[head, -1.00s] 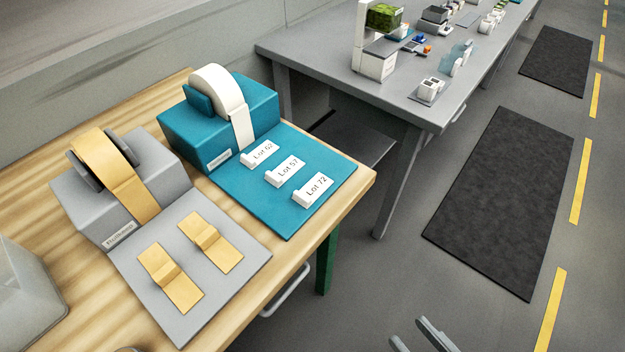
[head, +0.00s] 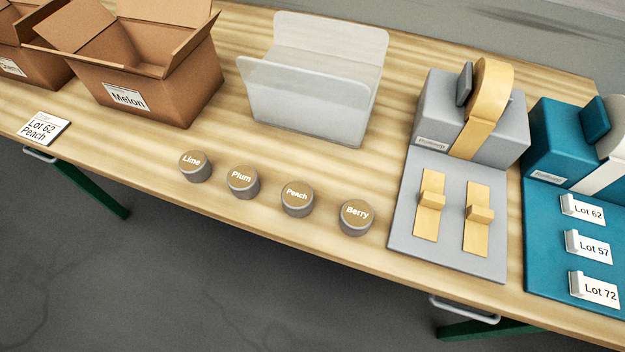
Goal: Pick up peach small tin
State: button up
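The peach small tin (head: 297,199) stands upright on the wooden table (head: 330,175) near its front edge. It is a short grey round tin with a tan lid reading "Peach". It is third from the left in a row of similar tins, between the plum tin (head: 243,182) and the berry tin (head: 356,217), with small gaps between them. The lime tin (head: 195,166) is at the left end. My gripper is not in the current head view.
A clear acrylic holder (head: 312,100) stands behind the tins. A grey tape dispenser (head: 432,101) and a teal label dispenser (head: 551,130) are at right. An open cardboard box marked "Melon" (head: 185,93) and a "Lot 62 Peach" card (head: 44,129) are at left. Floor is clear in front.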

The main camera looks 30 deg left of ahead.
aim_at(297, 197)
jog(key=k+j+u, duration=0.1)
jog(key=u, duration=0.8)
